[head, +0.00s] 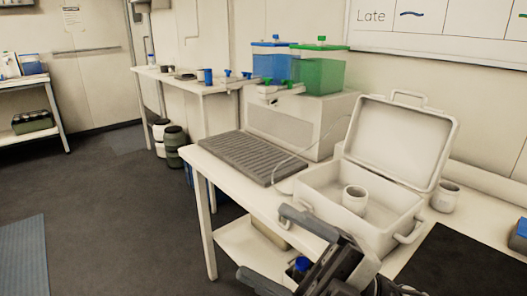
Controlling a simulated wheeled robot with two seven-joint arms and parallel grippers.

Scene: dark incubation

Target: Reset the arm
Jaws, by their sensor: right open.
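My right gripper (262,248) comes in from the bottom right of the head view. Its two dark fingers are spread apart, one up near the front of the white case and one down at the bottom edge. I see nothing between the fingertips except the table's lower shelf behind them. The gripper stands in front of the table edge, in the picture below the open case. My left gripper and arm are not in the head view.
An open white case (325,207) holds a white cup (355,199). Another cup (446,197) stands to its right, by a black mat (462,262). A blue container (271,62) and a green container (320,70) sit behind. Dark floor (110,215) is free at left.

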